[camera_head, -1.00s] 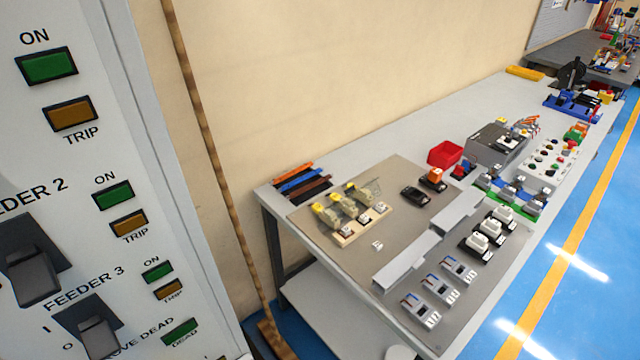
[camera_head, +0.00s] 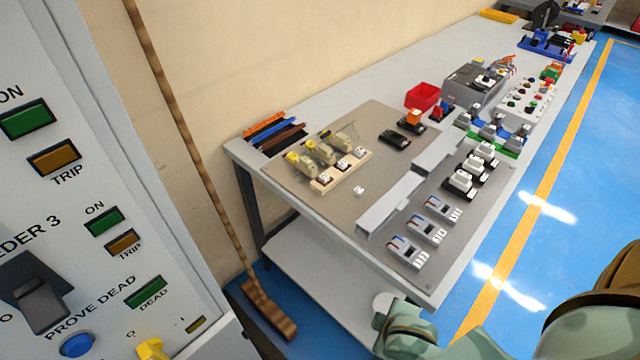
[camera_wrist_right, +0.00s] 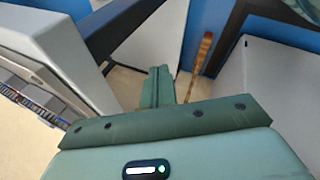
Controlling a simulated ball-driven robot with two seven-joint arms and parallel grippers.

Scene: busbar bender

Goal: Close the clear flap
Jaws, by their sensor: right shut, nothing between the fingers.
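In the head view, a row of beige devices with yellow tops (camera_head: 318,152) stands on a pale wooden base on the bench. Thin see-through pieces, which look like clear flaps (camera_head: 350,136), stand up at these devices; they are too small to tell which are open. My right gripper (camera_wrist_right: 158,84) shows in the right wrist view with its fingers together and nothing between them. It is well apart from the devices, which that view does not show. Parts of my right arm show at the bottom right of the head view. My left gripper is not in view.
A grey panel with feeder switches (camera_head: 40,290) stands at the left. A broom (camera_head: 190,150) leans on the wall between it and the bench (camera_head: 330,215). The bench carries grey ducts (camera_head: 390,205), a red bin (camera_head: 423,96) and several devices. Blue floor is clear at the right.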

